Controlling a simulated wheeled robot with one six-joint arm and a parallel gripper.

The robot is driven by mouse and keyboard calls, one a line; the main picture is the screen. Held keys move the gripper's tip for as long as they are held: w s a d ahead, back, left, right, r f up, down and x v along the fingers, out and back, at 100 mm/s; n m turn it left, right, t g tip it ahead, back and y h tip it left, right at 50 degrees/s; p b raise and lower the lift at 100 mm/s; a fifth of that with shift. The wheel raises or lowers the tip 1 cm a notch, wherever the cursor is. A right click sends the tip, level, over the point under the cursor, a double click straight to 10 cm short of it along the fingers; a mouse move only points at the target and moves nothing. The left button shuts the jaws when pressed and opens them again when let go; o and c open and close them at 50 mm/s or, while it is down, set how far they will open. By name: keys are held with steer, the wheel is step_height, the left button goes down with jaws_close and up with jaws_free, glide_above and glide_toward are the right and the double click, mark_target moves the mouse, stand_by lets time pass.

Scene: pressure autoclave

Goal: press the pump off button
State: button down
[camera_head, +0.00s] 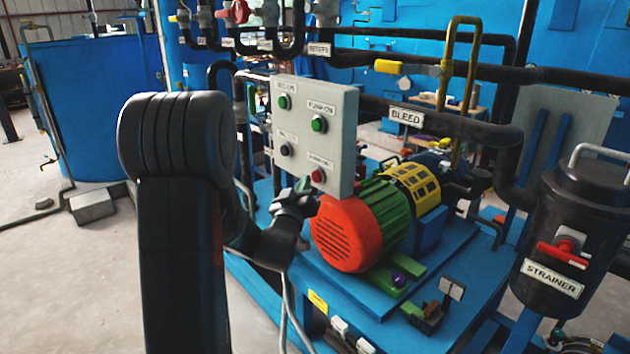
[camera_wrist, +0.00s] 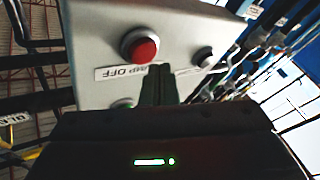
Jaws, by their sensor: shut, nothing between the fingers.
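The red pump off button (camera_head: 318,175) is at the lower right of a light grey control box in the head view. My gripper (camera_head: 303,187) is just in front of the box's lower edge, close to the red button. In the wrist view my gripper's shut, empty fingertips (camera_wrist: 160,70) overlap the label's end, a little below and right of the button. Whether they touch the panel I cannot tell.
The box (camera_head: 345,140) also carries a green pump-on button (camera_head: 319,124), another green button (camera_head: 284,102) and a black one (camera_head: 286,150). A red, green and yellow pump motor (camera_head: 345,235) sits right below it. Black pipes (camera_head: 440,118) run behind. Open floor lies left.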

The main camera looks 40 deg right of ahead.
steer(key=a, duration=0.1)
steer(key=a+b, duration=0.1)
steer(key=a, duration=0.3)
steer(key=shift+s, duration=0.25)
stand_by(0.8)
steer(key=shift+w+d+r+p, duration=0.1)
steer(key=shift+d+p, duration=0.5)
steer(key=shift+w+d+r+p, duration=0.1)
steer(key=shift+d+p, duration=0.5)
steer(key=shift+p, duration=1.25)
